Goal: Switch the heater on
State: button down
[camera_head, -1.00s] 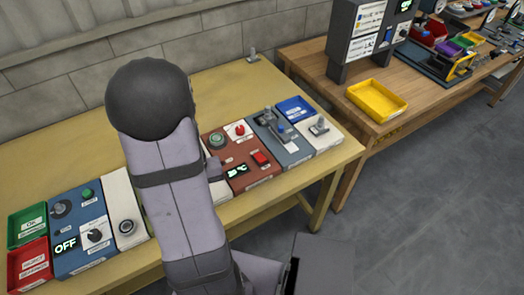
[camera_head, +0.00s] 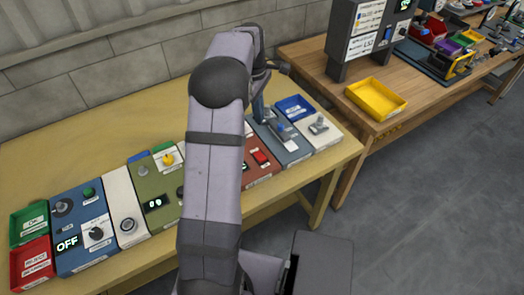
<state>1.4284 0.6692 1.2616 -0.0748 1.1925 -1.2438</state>
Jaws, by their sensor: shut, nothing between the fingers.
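The brick-red panel (camera_head: 252,170) with a red rocker switch (camera_head: 261,157) stands in the row on the yellow bench. I take it as the heater, since a green display with a °C sign showed on it earlier. My arm now hides most of this panel, including that display and its round knob. The switch's position is too small to tell. My gripper (camera_head: 258,108) shows only partly behind my arm, pointing down over the back of the row near the blue-grey panel. It is shut and empty, apart from the rocker switch.
The blue-grey lever panel (camera_head: 283,136) and a pale panel (camera_head: 319,128) stand to the right. An olive panel with a yellow knob (camera_head: 167,159), a white button panel (camera_head: 126,208) and a blue panel reading OFF (camera_head: 84,216) stand left. The bench's back strip is clear.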

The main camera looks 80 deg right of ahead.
aim_at(263, 159)
jog(key=a+n, duration=0.1)
jog(key=n, duration=0.2)
jog(key=a+r+n+y, duration=0.1)
jog(key=n, duration=0.3)
jog(key=a+n, duration=0.1)
jog(key=n, duration=0.2)
jog(key=shift+s+r+n+y, duration=0.15)
jog(key=shift+s+n+y, duration=0.15)
jog(key=shift+s+n, duration=0.1)
jog(key=f+p, duration=0.1)
jog(key=f, duration=0.3)
jog(key=s+a+f+p, duration=0.1)
jog(key=f+p, duration=0.1)
jog(key=f, duration=0.3)
jog(key=f+p, duration=0.1)
jog(key=f, duration=0.3)
jog(key=shift+s+a+f, duration=0.15)
jog(key=shift+a+f, duration=0.05)
jog(key=shift+f, duration=0.2)
